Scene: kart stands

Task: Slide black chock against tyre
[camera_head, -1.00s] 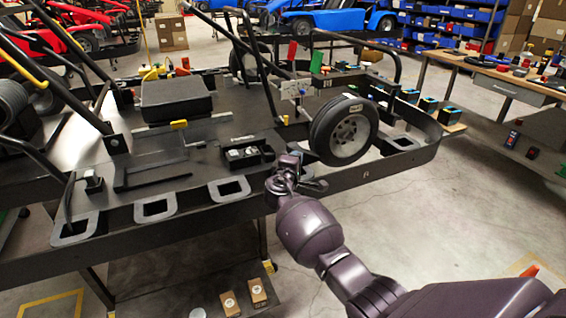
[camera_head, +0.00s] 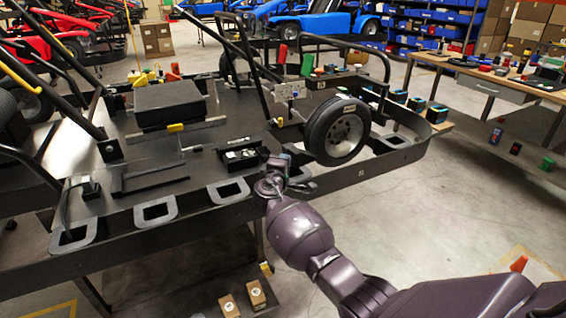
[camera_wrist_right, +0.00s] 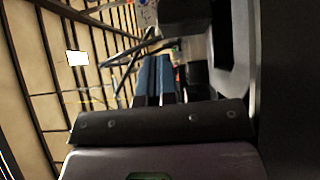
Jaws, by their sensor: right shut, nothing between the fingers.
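The tyre (camera_head: 322,132) stands upright on the kart's flat black deck, its pale rim (camera_head: 348,137) facing right. My right gripper (camera_head: 284,164) is low over the deck edge, just left of and in front of the tyre. In the right wrist view its two blue fingers (camera_wrist_right: 152,78) are together with nothing between them. A small dark block (camera_wrist_right: 198,74) shows right of the fingers there; it may be the black chock, but I cannot tell for sure. In the head view the wrist hides the spot by the tyre's foot, and I cannot make out the chock. My left gripper is not in view.
A black tray of small parts (camera_head: 243,156) lies left of the gripper. Grey cut-out frames (camera_head: 155,221) line the deck's front edge. A flat black box (camera_head: 168,104) and upright bars stand farther back.

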